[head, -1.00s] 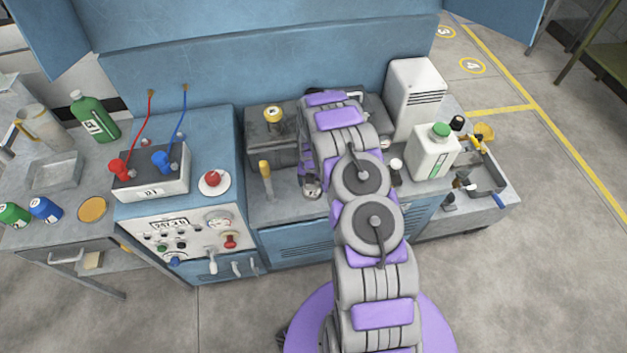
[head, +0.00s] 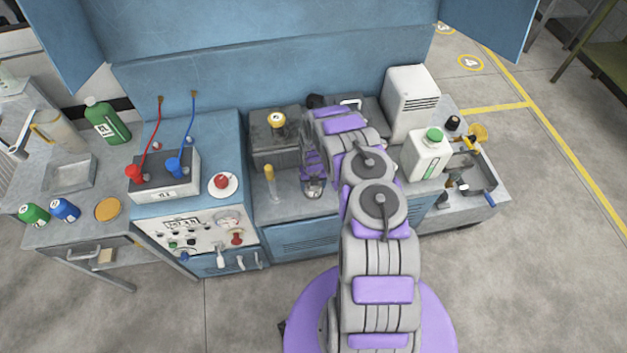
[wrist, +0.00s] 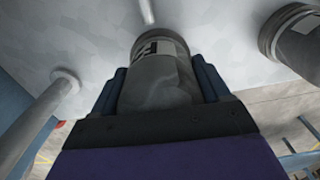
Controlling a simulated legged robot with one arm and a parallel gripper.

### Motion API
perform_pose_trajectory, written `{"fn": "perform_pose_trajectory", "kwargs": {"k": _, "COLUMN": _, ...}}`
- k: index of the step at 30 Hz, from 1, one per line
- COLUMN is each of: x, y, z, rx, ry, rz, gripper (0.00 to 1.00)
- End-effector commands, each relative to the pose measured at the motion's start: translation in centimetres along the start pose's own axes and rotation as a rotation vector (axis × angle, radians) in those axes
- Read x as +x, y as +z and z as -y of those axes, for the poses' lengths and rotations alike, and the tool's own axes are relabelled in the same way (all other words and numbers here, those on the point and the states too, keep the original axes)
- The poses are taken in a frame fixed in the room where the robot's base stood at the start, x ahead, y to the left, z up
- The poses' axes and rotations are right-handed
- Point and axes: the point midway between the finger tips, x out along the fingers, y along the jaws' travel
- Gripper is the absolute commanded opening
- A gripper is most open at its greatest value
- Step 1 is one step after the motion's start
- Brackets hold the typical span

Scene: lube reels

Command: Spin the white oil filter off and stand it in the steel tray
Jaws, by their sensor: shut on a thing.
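My gripper (wrist: 162,75) is shut on an upright-looking cylinder with a black-and-white label. I take it to be the white oil filter (wrist: 158,72), though it looks grey in shadow. A finger lies on each side of it. In the head view my gripper (head: 312,185) is low at the front of the engine block, partly behind my arm, and the filter cannot be made out clearly there. Whether it still touches its mount is hidden. The steel tray (head: 68,173) is shallow, grey and empty on the left bench.
A second grey cylinder (wrist: 290,40) is close at right in the wrist view. A yellow-topped post (head: 270,182) stands left of my gripper. Green (head: 35,214) and blue (head: 65,209) cans lie near the tray. The control box (head: 195,235) is between my gripper and the left bench.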

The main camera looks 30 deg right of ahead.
Motion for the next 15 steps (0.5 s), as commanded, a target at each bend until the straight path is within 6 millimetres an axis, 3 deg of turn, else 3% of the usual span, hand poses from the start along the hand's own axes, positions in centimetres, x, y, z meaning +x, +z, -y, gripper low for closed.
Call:
{"fn": "perform_pose_trajectory", "kwargs": {"k": 11, "x": 0.33, "y": -0.50, "z": -0.48, "rx": -0.016, "ry": 0.004, "rz": -0.009, "gripper": 0.33}}
{"fn": "perform_pose_trajectory", "kwargs": {"k": 12, "x": 0.33, "y": -0.51, "z": -0.49, "rx": -0.016, "ry": 0.004, "rz": -0.009, "gripper": 0.78}}
{"fn": "perform_pose_trajectory", "kwargs": {"k": 15, "x": 0.33, "y": -0.50, "z": -0.49, "rx": -0.016, "ry": 0.003, "rz": -0.009, "gripper": 0.88}}
